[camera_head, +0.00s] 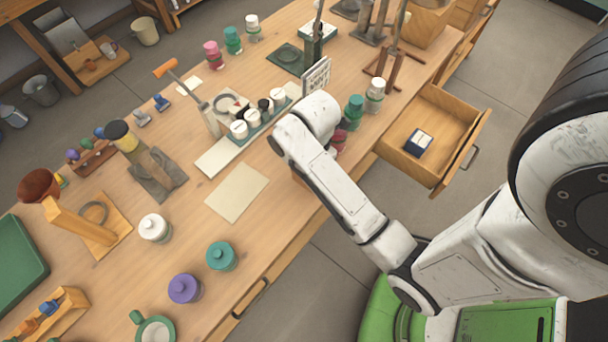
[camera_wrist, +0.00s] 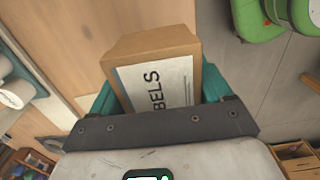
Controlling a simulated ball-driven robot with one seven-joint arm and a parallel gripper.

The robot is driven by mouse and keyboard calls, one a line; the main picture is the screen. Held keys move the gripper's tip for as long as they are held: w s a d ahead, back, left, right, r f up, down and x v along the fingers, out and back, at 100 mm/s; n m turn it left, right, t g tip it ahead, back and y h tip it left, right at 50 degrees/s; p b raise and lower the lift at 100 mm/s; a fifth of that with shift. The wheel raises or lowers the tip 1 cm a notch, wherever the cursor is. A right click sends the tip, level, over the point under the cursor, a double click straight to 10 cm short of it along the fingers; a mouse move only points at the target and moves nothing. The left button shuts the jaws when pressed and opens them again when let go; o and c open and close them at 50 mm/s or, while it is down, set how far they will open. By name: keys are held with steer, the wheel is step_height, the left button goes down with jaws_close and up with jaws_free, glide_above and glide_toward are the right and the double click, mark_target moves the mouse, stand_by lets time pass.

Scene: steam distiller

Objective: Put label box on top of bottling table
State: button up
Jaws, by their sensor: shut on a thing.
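The label box (camera_wrist: 152,48) is a brown cardboard box with a white label on which "BELS" can be read. In the wrist view it sits between the teal fingers of my gripper (camera_wrist: 157,92), which is shut on it. In the head view my forearm hides the gripper and most or all of the box, near the front edge of the long wooden table (camera_head: 285,215). This table carries jars and bottles, and is likely the bottling table. In the wrist view a wooden surface (camera_wrist: 50,30) lies left of the box, with grey floor to the right.
A drawer (camera_head: 440,115) stands open at the right, holding a small dark blue box (camera_head: 418,142). A flat pale sheet (camera_head: 237,192) lies mid-table. White (camera_head: 154,228), teal (camera_head: 221,256) and purple jars (camera_head: 184,288) stand near the front. A rack of bottles (camera_head: 250,122) stands behind my arm.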

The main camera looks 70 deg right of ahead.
steer(key=w+f, duration=0.2)
steer(key=shift+w+a+f, duration=0.1)
steer(key=shift+w+f, duration=0.1)
steer(key=shift+f, duration=0.2)
steer(key=shift+f+p, duration=0.45)
steer(key=shift+f, duration=1.05)
steer(key=o, duration=1)
steer(key=shift+f, duration=0.1)
steer(key=shift+o, duration=0.2)
